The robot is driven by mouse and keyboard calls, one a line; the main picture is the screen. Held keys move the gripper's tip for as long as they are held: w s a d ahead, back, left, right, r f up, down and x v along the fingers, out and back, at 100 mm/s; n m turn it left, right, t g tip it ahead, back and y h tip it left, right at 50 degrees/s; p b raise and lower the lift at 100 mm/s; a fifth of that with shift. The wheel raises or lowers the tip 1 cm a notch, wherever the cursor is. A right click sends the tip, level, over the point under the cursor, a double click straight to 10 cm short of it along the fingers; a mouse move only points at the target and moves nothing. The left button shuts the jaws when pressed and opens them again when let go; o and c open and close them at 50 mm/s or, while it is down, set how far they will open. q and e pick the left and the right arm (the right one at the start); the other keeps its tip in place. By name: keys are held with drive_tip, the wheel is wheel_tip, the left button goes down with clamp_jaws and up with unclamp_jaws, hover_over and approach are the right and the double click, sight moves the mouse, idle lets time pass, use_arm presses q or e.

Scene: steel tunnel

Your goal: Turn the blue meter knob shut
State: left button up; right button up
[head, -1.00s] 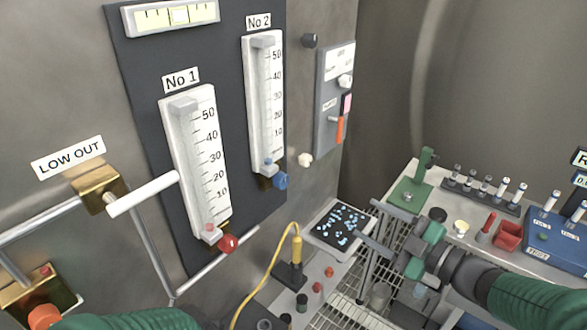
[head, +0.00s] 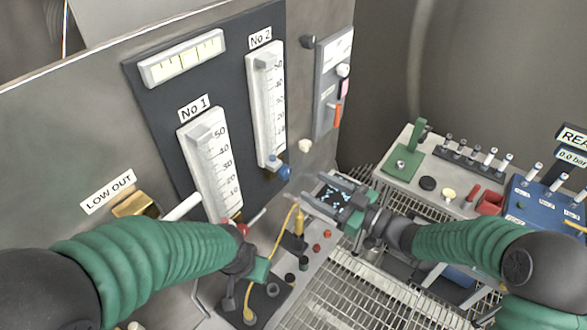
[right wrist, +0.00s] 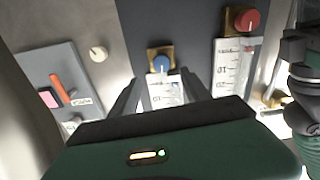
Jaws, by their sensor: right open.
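The blue knob (head: 279,170) sits at the foot of the No 2 meter (head: 266,105) on the dark wall panel. It also shows in the right wrist view (right wrist: 161,63), on a brass block. My right gripper (head: 312,186) is open and empty, to the right of the blue knob and a little lower. In the right wrist view its fingers (right wrist: 163,78) point toward the blue knob, which appears between and beyond them, apart from both. My left gripper (head: 250,270) is low in the middle; its fingers do not show clearly.
The red knob (head: 243,229) of the No 1 meter (head: 212,165) is close to my left gripper. A switch plate (head: 331,85) and a cream knob (head: 305,146) are right of the meters. A yellow cable (head: 280,235) rises below. A bench (head: 455,188) with vials is at right.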

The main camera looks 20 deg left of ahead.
sight(288, 174)
drive_tip(key=p+x, duration=0.1)
drive_tip(key=x, duration=0.3)
drive_tip(key=shift+w+a+r, duration=0.1)
drive_tip(key=shift+r, duration=0.05)
drive_tip(key=x, duration=0.4)
drive_tip(key=shift+s+a+p, duration=0.2)
drive_tip(key=shift+a+p, duration=0.1)
drive_tip(key=shift+a, duration=0.2)
drive_tip(key=shift+a+f, duration=0.25)
drive_tip(key=shift+a, duration=0.05)
drive_tip(key=shift+d, duration=0.3)
drive_tip(key=shift+w+d+r, duration=0.1)
drive_tip(key=shift+d, duration=0.5)
drive_tip(key=c, duration=0.7)
drive_tip(key=shift+c, duration=1.4)
use_arm(q)
drive_tip(key=shift+v, duration=1.05)
use_arm(e)
drive_tip(key=shift+a+r, duration=0.1)
drive_tip(key=shift+a, duration=0.1)
clamp_jaws()
